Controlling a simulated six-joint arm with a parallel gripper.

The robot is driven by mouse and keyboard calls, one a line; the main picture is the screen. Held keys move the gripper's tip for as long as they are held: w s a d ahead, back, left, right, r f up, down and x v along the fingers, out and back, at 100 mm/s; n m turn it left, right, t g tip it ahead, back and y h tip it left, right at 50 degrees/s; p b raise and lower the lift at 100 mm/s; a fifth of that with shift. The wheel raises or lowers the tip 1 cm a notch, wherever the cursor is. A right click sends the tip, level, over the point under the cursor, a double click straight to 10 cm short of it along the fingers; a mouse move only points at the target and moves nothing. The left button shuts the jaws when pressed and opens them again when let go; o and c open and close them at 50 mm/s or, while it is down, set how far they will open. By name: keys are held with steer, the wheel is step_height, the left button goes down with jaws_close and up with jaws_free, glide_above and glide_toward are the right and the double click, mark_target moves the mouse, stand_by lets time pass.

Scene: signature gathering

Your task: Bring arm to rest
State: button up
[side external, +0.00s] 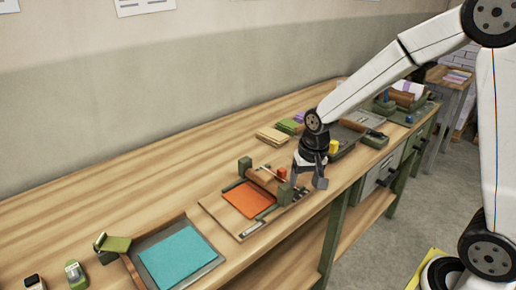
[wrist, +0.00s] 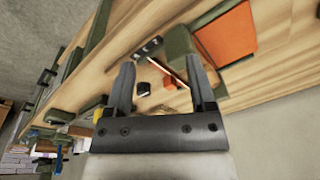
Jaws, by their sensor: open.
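My gripper (side external: 312,182) hangs over the front part of the wooden bench, just right of a wooden board with green posts. In the wrist view my gripper (wrist: 160,72) has its two fingers well apart, with nothing held between them. An orange sheet (side external: 248,199) lies on the board (side external: 228,214), beside a wooden roller (side external: 264,181). The orange sheet also shows in the wrist view (wrist: 230,37). A small red-orange piece (side external: 282,172) stands close behind my gripper. Small dark items lie under the fingers.
The long wooden bench (side external: 120,186) runs along the wall. A tray (side external: 212,262) with a teal sheet (side external: 178,260) is at the front left, near small green tools. Wooden blocks (side external: 273,135), a yellow block (side external: 334,146) and more trays stand farther right. The bench's back left is clear.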

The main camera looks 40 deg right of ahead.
steer(key=s+a+f+n, duration=0.1)
steer(key=s+a+n, duration=0.1)
steer(key=s+n, duration=0.4)
steer(key=s, duration=0.4)
steer(key=shift+s+a+f+t, duration=0.2)
steer(key=shift+a+t, duration=0.1)
steer(key=shift+t, duration=0.1)
stand_by(0.8)
